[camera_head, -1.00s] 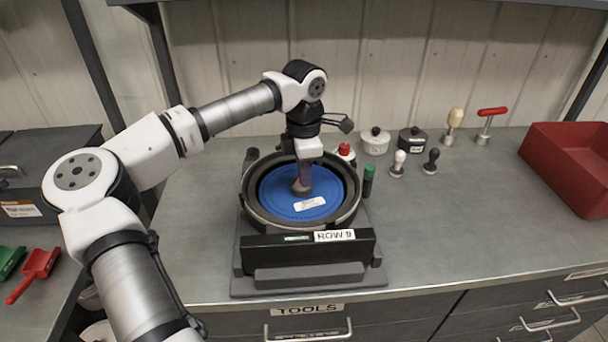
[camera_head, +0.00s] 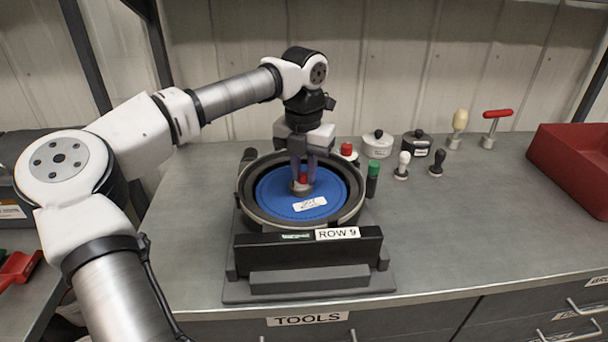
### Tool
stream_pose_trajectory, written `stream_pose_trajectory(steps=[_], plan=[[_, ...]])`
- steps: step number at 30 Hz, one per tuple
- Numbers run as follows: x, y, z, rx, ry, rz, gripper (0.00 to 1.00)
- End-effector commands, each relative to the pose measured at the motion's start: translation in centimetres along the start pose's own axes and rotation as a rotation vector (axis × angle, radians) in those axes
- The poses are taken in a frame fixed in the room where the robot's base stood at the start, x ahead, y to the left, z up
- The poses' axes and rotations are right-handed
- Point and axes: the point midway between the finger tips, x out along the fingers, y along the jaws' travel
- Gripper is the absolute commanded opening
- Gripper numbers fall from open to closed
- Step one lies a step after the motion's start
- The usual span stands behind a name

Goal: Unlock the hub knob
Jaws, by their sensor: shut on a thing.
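The seed meter is a round dark housing (camera_head: 247,203) on a grey stand, with a blue disc (camera_head: 273,203) inside it. A white label lies on the front part of the disc. The hub knob (camera_head: 303,179) at the disc's centre shows as a small red patch between my fingers; the rest of it is mostly hidden. My gripper (camera_head: 303,182) points straight down over the hub, shut on the hub knob, one finger on the left and one on the right.
A ROW 9 plate (camera_head: 338,233) fronts the stand. Right of the meter stand a green-capped cylinder (camera_head: 372,180), a red-topped piece (camera_head: 346,150), two lidded pots (camera_head: 378,145) and several handled tools. A red bin (camera_head: 570,165) is at far right. The right front bench is clear.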

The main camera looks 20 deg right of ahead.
Motion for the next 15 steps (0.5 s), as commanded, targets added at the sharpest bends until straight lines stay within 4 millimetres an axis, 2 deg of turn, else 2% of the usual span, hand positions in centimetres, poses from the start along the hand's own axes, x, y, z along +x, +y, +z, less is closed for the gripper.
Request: stream_pose_trajectory(steps=[6, 15], plan=[[0.12, 0.03, -0.03, -0.19, 0.0, 0.002, 0.0], [0.05, 0.03, -0.01, -0.384, 0.0, 0.001, 0.0]])
